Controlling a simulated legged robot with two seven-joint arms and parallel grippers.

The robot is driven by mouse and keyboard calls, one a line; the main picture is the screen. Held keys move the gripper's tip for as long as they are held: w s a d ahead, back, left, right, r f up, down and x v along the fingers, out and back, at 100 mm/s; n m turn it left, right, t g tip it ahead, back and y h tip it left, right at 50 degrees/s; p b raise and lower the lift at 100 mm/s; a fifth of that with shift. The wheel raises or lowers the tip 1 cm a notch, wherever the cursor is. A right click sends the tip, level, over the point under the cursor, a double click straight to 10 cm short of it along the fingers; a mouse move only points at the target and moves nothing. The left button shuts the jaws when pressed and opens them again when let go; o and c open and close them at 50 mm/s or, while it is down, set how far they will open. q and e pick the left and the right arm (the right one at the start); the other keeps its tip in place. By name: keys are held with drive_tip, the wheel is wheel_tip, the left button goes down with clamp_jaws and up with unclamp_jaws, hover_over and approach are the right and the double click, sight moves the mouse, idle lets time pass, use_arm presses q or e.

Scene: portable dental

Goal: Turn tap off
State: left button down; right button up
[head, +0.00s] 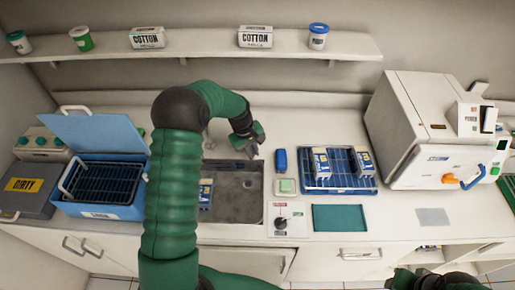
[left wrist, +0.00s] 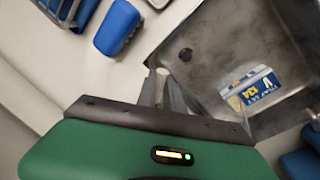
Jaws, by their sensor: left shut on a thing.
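The metal sink (head: 240,200) is set in the counter, and its basin also shows in the left wrist view (left wrist: 215,55). My left gripper (head: 252,150) is at the sink's back edge. In the left wrist view its fingers (left wrist: 168,92) are shut on a slim grey metal piece with a round pale end (left wrist: 162,72), which looks like part of the tap. The rest of the tap is mostly hidden by my gripper and arm, and I cannot tell whether water runs. My right gripper (head: 435,280) is only partly in view at the bottom right; its fingers are unclear.
A blue-and-white box (left wrist: 252,90) lies in the sink. Right of the sink are a blue object (head: 281,160), a green-topped block (head: 285,186) and a blue rack (head: 340,184) with boxes. A white machine (head: 430,130) stands right; a blue open bin (head: 105,211) stands left.

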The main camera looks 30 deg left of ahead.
use_arm(q)
drive_tip(key=shift+s+a+m+g+h+p, duration=0.2)
drive_tip(key=shift+s+a+m, duration=0.45)
drive_tip(key=shift+m, duration=0.35)
drive_tip(key=shift+s+a+m+g+h+p, duration=0.1)
drive_tip(key=shift+s+a+m+p, duration=0.15)
drive_tip(key=shift+s+a+m, duration=0.6)
drive_tip(key=shift+s+a+m+g+h+p, duration=0.1)
drive_tip(key=shift+s+a+m+p, duration=0.3)
drive_tip(key=shift+m, duration=0.75)
drive_tip(key=shift+w+a, duration=0.15)
drive_tip(key=c, duration=1.6)
unclamp_jaws()
drive_tip(key=shift+c, duration=0.2)
drive_tip(key=shift+o, duration=0.8)
drive_tip(key=s+a+r+b, duration=0.1)
drive_tip(key=a+r+b, duration=0.1)
drive_tip(key=r, duration=1.4)
drive_tip(key=shift+s+a+r, duration=0.15)
drive_tip(key=shift+s+a, duration=0.2)
drive_tip(key=shift+a, duration=0.15)
